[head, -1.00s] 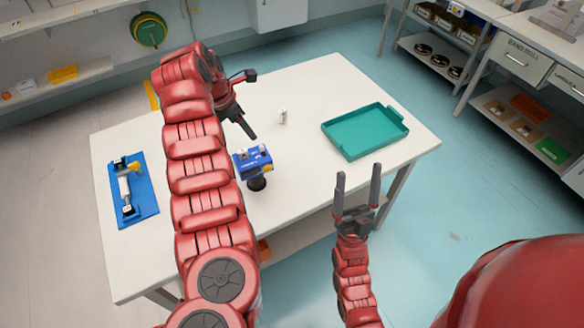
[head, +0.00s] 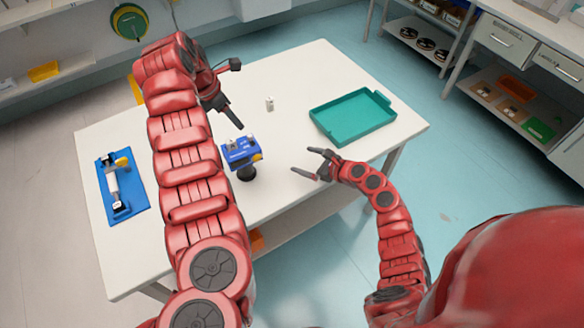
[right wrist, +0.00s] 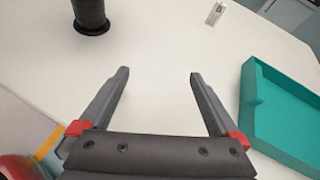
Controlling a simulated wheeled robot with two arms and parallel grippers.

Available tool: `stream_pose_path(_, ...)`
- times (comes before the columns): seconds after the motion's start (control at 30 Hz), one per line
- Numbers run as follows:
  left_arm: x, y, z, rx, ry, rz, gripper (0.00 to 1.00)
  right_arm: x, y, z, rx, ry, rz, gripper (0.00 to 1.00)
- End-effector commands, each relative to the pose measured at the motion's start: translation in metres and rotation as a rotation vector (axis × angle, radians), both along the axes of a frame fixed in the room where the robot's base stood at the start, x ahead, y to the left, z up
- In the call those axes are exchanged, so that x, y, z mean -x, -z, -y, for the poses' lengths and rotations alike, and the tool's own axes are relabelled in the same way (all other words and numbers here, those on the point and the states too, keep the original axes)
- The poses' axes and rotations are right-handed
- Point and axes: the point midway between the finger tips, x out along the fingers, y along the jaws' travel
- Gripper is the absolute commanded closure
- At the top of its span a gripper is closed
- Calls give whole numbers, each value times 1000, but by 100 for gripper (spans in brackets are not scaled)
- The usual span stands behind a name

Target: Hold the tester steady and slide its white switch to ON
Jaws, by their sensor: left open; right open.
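The tester (head: 241,155) is a blue box with a yellow part at its right end, standing on a black round stand (head: 246,173) near the middle of the white table. Its white switch is too small to tell in the head view. My left gripper (head: 230,118) is open just behind the tester, pointing down toward it and apart from it.
A teal tray (head: 316,112) lies on the right of the table. A small white block (head: 269,104), marked B in the right wrist view (right wrist: 216,13), stands behind the tester. A blue board (head: 137,199) with a white roller lies at the left. Table between tester and tray is clear.

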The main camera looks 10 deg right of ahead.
Motion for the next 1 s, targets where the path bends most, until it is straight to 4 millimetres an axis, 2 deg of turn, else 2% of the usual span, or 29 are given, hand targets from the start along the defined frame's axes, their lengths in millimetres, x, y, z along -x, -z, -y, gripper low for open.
stream_pose_path(0.1, 0, 0, 0, 0, 0, 0, 50, 18, -15, -29, -77, -158, -49, 2)
stream_pose_path(0.2, 0, 0, 0, 0, 0, 0, 50, 33, -27, -45, -122, -257, -69, 2)
stream_pose_path(0.4, 0, 0, 0, 0, 0, 0, 50, 45, -40, -62, -160, -352, -81, 2)
stream_pose_path(0.57, 0, 0, 0, 0, 0, 0, 50, 37, -34, -78, -162, -357, -80, 2)
stream_pose_path(1.0, 0, 0, 0, 0, 0, 0, 50, -7, 3, -153, -164, -356, -82, 2)
